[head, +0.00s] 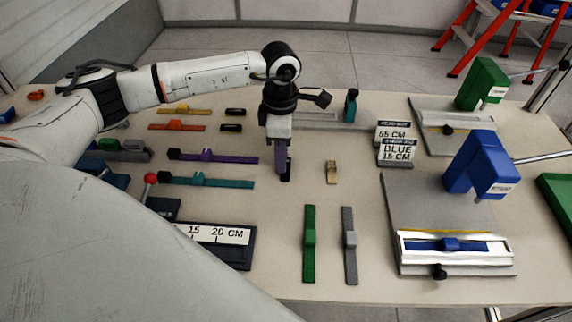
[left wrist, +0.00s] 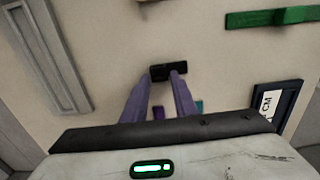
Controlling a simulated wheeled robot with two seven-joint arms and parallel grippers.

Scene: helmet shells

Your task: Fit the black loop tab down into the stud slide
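A small black tab (left wrist: 168,73) lies right at the tips of my left gripper (left wrist: 164,78) in the left wrist view. In the head view the black tab (head: 287,177) shows at the foot of the purple fingers, close to the table. My left gripper (head: 283,172) points straight down, its fingertips a small gap apart; whether they press on the tab is not clear. A purple strap with a slide (head: 207,155) lies left of the fingers, its end near them. A small tan piece (head: 331,172) stands to their right. I cannot tell which piece is the stud slide.
Yellow (head: 184,110), orange (head: 177,126) and teal (head: 210,181) straps lie left. Green (head: 309,243) and grey (head: 349,245) straps lie in front. A white fixture with a blue strap (head: 450,244) stands right, near a blue block (head: 483,165). The table around the tan piece is clear.

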